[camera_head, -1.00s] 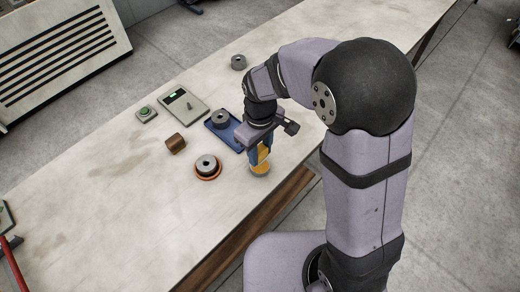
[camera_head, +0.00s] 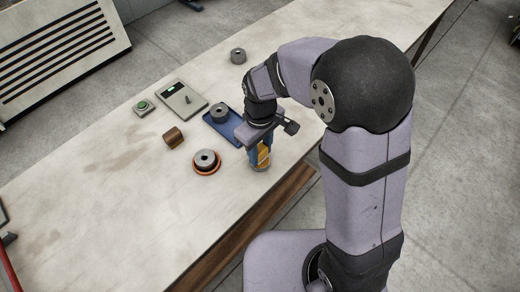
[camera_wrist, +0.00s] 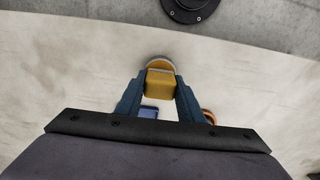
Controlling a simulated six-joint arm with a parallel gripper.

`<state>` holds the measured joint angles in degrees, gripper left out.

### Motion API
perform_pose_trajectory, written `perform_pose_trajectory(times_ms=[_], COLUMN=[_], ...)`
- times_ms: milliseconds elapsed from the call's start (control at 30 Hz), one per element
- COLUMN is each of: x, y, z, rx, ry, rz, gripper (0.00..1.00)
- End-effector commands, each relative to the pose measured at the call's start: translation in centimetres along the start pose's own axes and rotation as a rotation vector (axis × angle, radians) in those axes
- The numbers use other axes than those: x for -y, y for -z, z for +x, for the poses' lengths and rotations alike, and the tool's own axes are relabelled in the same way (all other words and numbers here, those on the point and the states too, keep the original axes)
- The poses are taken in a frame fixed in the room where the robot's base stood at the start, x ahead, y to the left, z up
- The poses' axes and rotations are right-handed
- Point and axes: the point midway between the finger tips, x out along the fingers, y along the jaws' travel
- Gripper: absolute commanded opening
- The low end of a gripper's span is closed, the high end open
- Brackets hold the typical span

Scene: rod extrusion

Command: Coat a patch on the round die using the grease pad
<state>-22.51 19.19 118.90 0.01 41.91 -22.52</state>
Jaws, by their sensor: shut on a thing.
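My gripper (camera_head: 262,152) is shut on a yellow block, likely the grease pad (camera_wrist: 160,82), which sits between the two blue fingers in the wrist view. The pad is at a round shallow dish (camera_head: 261,169) near the table's front edge. The dish's pale rim (camera_wrist: 159,60) shows just beyond the pad. I cannot tell whether the pad touches the dish. A grey round die (camera_head: 206,158) with a centre hole sits on an orange ring (camera_head: 197,172), left of my gripper. No coated patch can be made out on it.
A blue tray (camera_head: 232,139) holding another grey ring (camera_head: 220,112) lies behind my gripper. A brown cylinder (camera_head: 173,138), a grey display box (camera_head: 181,98) and a green button box (camera_head: 143,107) stand left. Another ring (camera_head: 238,55) is at the back. The table's left is clear.

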Motion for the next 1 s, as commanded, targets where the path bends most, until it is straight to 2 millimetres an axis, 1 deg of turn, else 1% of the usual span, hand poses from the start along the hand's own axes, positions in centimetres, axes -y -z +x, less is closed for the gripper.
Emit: perform_pose_trajectory(times_ms=[1000], x=[-0.01], y=[0.01], z=[0.86], rx=[0.000], ry=[0.000], rz=[0.000], gripper=[0.16])
